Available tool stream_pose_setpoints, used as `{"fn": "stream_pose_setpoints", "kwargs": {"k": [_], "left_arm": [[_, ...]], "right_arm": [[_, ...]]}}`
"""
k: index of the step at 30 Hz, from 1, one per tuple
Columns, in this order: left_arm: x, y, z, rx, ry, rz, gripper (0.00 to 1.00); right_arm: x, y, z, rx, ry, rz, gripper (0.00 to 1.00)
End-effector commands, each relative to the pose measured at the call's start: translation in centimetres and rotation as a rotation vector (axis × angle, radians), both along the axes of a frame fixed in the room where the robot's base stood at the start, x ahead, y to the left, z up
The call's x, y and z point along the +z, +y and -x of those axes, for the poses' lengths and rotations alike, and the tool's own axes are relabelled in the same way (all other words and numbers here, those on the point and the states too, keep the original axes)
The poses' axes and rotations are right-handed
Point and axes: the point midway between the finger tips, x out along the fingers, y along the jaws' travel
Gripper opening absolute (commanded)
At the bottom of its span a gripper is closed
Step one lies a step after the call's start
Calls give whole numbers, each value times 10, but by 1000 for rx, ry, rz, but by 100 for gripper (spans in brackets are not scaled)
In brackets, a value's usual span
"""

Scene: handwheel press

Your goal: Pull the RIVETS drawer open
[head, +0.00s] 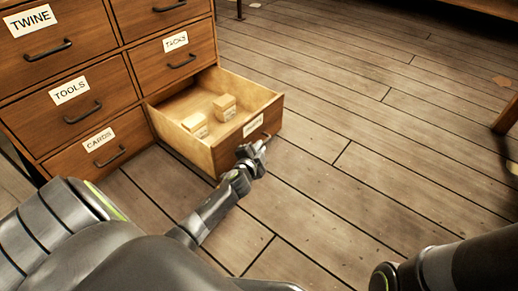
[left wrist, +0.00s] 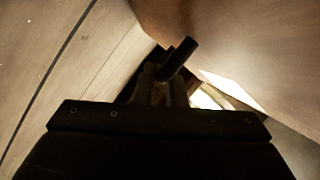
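The open drawer (head: 232,141) is the bottom right one of the wooden cabinet. It is pulled well out, and its front label (head: 253,125) is too small to read surely. Two small pale boxes, one of them a box (head: 224,106) near the middle, lie inside. My left gripper (head: 252,154) is at the drawer front, shut on its dark handle, which it mostly hides. In the left wrist view the handle end (left wrist: 182,56) sticks out between the fingers, close to the wooden front. My right arm shows at the lower right of the head view; its gripper is out of view.
The cabinet has other closed drawers, labelled TWINE (head: 38,44), TOOLS (head: 80,95), CARDS (head: 98,150) and one above the open drawer (head: 177,55). Bare plank floor (head: 350,130) lies to the right. A wooden leg (head: 507,115) stands at the right edge.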

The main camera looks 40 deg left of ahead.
Motion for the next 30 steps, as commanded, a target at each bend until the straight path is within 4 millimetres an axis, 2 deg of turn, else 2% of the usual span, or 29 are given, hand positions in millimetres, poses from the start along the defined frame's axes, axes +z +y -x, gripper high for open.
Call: {"fn": "stream_pose_setpoints", "kwargs": {"k": [1, 5, 14, 19, 23, 30], "left_arm": [[0, 0, 0, -1, -1, 1, 16], [0, 0, 0, -1, -1, 1, 33], [1, 0, 0, 0, 0, 1, 33], [7, 0, 0, 0, 0, 1, 33], [19, 0, 0, -1, -1, 0, 33], [51, 0, -1, -1, -3, -1, 33]], "right_arm": [[0, 0, 0, 0, 0, -1, 36], [0, 0, 0, 0, 0, -1, 36], [1, 0, 0, 1, 0, 0, 36], [7, 0, 0, 1, 1, 0, 36], [17, 0, 0, 0, 2, 0, 36], [46, 1, -1, -3, 8, 0, 36]]}}
